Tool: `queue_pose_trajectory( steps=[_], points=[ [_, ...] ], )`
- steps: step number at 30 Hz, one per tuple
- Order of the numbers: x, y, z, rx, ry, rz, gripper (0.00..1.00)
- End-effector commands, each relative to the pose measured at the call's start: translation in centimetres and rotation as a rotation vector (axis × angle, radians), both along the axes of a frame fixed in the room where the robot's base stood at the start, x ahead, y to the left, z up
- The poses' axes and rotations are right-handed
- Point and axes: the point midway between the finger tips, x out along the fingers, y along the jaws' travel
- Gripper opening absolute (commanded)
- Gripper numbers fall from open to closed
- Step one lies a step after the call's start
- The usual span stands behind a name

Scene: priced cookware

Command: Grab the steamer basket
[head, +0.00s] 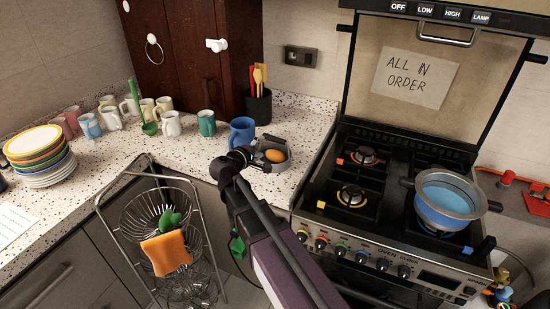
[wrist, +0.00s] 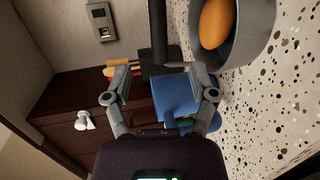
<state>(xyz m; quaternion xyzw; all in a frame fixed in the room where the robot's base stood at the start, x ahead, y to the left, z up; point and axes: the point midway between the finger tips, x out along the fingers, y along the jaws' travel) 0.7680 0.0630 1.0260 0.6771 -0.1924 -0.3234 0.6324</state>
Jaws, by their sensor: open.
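A small grey vessel (head: 284,160) holding an orange oval thing stands on the speckled counter beside the stove. It looks like the steamer basket, though no holes show. In the wrist view the grey vessel (wrist: 262,45) is at the upper right, partly cut off by the frame. A dark upright bar (wrist: 158,32) shows beside it; I cannot tell whether it is its handle. My gripper (head: 240,158) is at the vessel's left side in the head view. In the wrist view its fingers (wrist: 162,78) are spread, with nothing held between them.
A blue mug (head: 242,132) stands just behind my gripper. A black utensil holder (head: 258,107) is farther back. Several mugs and a plate stack (head: 40,170) occupy the counter's left. A pot (head: 447,196) sits on the stove (head: 395,245). A wire rack (head: 160,205) stands in front.

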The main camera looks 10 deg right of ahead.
Motion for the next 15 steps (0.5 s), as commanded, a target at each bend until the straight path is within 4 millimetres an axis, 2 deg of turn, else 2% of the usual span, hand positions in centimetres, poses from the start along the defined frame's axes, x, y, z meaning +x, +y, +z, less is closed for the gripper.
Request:
queue_pose_trajectory(
  steps=[6, 15],
  points=[
    [2.1, -1.9, -0.7, 0.001, 0.001, -0.001, 0.74],
    [2.6, -2.4, -0.7, 0.0, 0.0, 0.002, 0.74]
  ],
)
